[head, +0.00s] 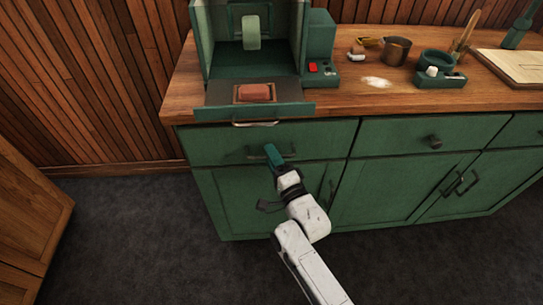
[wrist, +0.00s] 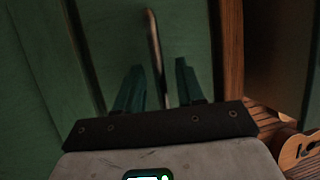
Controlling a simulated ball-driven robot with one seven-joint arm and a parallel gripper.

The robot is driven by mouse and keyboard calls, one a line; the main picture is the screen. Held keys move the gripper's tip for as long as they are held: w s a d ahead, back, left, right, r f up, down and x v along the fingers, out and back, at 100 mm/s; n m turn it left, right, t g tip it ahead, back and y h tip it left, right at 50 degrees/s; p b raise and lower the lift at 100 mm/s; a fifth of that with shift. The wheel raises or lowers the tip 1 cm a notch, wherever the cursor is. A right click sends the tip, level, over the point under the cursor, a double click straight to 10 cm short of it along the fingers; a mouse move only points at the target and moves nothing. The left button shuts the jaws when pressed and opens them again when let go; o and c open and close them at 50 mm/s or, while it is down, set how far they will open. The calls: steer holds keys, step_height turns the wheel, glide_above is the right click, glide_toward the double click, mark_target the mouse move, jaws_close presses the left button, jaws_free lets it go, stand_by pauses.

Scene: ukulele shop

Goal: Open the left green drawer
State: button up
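The left green drawer (head: 220,143) is the wide front at the upper left of the cabinet, just under the wooden top; it looks shut. Its dark bar handle (head: 254,156) is partly hidden by my gripper (head: 274,154). In the wrist view the handle (wrist: 153,45) runs upright between the two teal fingers of my gripper (wrist: 158,88). The fingers are apart, with a gap on each side of the bar, so my gripper is open around the handle, not clamped on it.
Above the drawer, a green machine (head: 205,40) has a tray front (head: 215,113) jutting over the counter edge, holding a reddish block (head: 255,92). A second drawer (head: 395,135) with a knob is to the right. Cabinet doors (head: 235,200) lie below. The dark floor (head: 130,240) at left is clear.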

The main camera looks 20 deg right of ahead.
steer(key=shift+w, duration=0.15)
steer(key=shift+c, duration=0.2)
jaws_close()
stand_by(0.4)
